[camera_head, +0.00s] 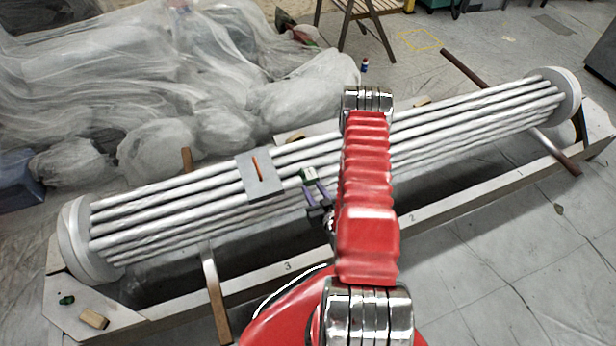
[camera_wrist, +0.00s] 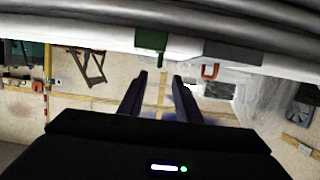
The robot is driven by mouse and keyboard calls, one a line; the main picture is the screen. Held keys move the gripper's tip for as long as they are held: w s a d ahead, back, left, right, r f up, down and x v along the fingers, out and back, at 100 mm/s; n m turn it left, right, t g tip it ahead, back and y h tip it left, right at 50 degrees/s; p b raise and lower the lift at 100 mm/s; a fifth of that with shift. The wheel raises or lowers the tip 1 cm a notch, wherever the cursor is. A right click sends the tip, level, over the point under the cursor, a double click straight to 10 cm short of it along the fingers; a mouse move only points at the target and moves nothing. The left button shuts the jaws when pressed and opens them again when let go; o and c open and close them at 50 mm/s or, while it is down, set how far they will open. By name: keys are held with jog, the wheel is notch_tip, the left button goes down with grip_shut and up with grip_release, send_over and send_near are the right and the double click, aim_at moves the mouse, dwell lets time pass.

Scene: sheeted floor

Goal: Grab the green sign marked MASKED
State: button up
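A small green and white piece (camera_head: 308,175), apparently the green sign, is at the near side of the pipe bundle, close to the middle. I cannot read any marking on it. In the wrist view a green tab (camera_wrist: 151,43) hangs at the edge of a white surface, just beyond the fingertips. My gripper (camera_head: 315,190) is beside the green piece, partly behind my red arm. In the wrist view my gripper (camera_wrist: 162,78) has its two dark fingers apart with nothing between them. Whether the fingers reach around the sign is unclear.
The white pipe bundle (camera_head: 440,128) lies across a grey frame with numbered edges (camera_head: 288,267). A grey plate with an orange slot (camera_head: 260,172) sits on the pipes to the left. Plastic-sheeted heaps (camera_head: 160,145) fill the back left.

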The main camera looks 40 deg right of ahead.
aim_at(304, 175)
jog(key=x, duration=0.6)
jog(key=shift+w+d+f, duration=0.1)
jog(key=shift+w, duration=0.25)
jog(key=shift+x, duration=2.65)
grip_shut()
